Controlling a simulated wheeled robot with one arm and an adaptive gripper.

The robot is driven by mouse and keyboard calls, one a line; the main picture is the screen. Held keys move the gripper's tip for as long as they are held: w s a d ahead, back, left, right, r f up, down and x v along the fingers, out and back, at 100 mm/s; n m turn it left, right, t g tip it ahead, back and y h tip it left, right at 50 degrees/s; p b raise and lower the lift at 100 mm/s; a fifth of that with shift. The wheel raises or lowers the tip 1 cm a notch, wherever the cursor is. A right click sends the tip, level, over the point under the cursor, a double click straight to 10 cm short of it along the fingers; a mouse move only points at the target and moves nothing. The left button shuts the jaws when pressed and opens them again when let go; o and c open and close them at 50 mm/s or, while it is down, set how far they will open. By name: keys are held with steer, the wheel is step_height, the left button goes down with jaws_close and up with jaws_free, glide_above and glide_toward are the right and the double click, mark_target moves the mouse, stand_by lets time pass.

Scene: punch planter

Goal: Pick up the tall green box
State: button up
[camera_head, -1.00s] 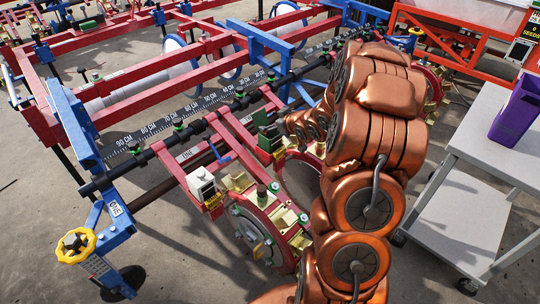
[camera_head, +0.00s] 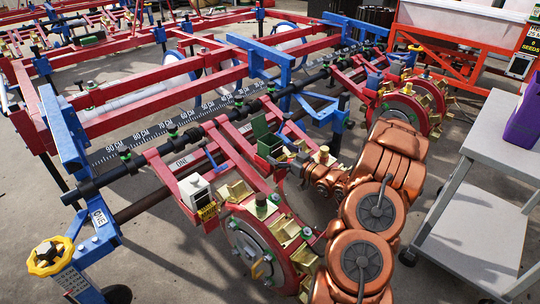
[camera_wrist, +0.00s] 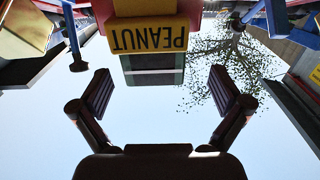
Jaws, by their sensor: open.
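The tall green box (camera_head: 262,126) stands upright on the red planter unit near the middle of the head view. Its lower part is partly hidden by my gripper and nearby parts. My gripper (camera_head: 280,164) is at the end of the copper arm, just below and right of the box. In the wrist view my gripper (camera_wrist: 160,100) is open, its two fingers wide apart with nothing between them. A yellow PEANUT label (camera_wrist: 150,36) and a dark grey-green panel (camera_wrist: 153,68) show ahead, beyond the fingertips; I cannot tell whether the panel is the green box.
A white box (camera_head: 194,190) stands on the planter to the left. Red and blue bars and a black measuring rail surround the spot. A grey cart (camera_head: 487,150) with a purple bin (camera_head: 524,122) stands at right. Open floor lies between.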

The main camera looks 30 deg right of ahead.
mark_target(270, 145)
steer(key=x, duration=0.1)
steer(key=b+x, duration=0.1)
steer(key=x, duration=0.1)
steer(key=b+x, duration=0.1)
steer(key=shift+w+d+f, duration=0.2)
steer(key=shift+w+d, duration=0.05)
steer(key=shift+w, duration=0.2)
steer(key=shift+w+a+r, duration=0.1)
steer(key=shift+w, duration=0.4)
steer(key=c, duration=1.4)
